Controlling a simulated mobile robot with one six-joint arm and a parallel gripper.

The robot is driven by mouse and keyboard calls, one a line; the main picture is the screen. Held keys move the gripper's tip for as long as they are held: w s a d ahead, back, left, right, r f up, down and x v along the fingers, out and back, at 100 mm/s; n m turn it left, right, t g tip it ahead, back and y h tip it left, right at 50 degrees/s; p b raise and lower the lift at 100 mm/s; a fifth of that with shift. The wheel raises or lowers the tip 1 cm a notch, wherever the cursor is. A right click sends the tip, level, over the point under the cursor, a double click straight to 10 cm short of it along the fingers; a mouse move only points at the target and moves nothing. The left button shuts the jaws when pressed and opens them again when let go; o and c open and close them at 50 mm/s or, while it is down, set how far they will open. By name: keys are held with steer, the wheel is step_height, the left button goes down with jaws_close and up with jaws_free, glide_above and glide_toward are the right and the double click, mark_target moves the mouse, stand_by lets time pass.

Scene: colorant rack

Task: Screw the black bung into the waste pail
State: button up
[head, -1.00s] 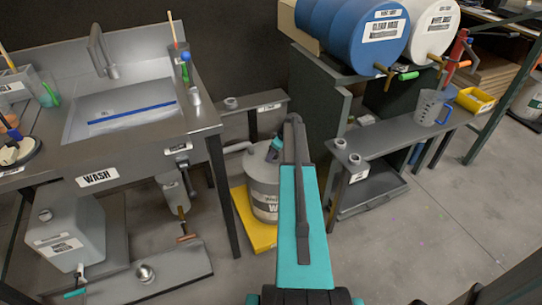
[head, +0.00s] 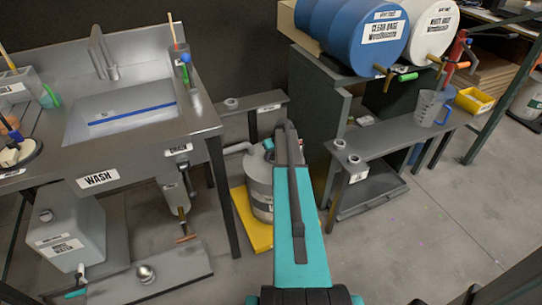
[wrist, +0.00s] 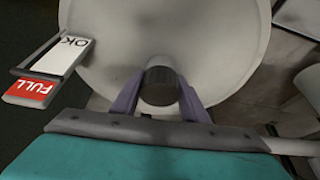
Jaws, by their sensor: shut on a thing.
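The pale grey waste pail (head: 258,185) stands on a yellow base under the bench, partly hidden behind my arm. Its round top (wrist: 215,40) fills much of the wrist view. My gripper (wrist: 160,92) is shut on the dark, ribbed black bung (wrist: 160,78), with one purple finger on each side. The bung is over the pail's top, near its edge closest to my gripper. The bung's underside is hidden, so I cannot tell whether it touches or sits in an opening. In the head view my arm hides the gripper and bung.
An OK/FULL sign (wrist: 52,70) stands beside the pail. A grey pipe (head: 237,148) reaches toward the pail from the left. The wash sink bench (head: 205,115) is left, and a low grey bench (head: 395,138) is right. Open floor (head: 430,230) lies at the right.

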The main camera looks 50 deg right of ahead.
steer(key=shift+m+g+h+p, duration=0.35)
steer(key=shift+m+h, duration=0.35)
steer(key=shift+m, duration=1.2)
steer(key=shift+c, duration=0.2)
steer(key=shift+o, duration=0.2)
steer(key=shift+d+m+g+h, duration=0.1)
steer(key=shift+m+g+h, duration=0.4)
steer(key=shift+m, duration=1.4)
steer(key=o, duration=1)
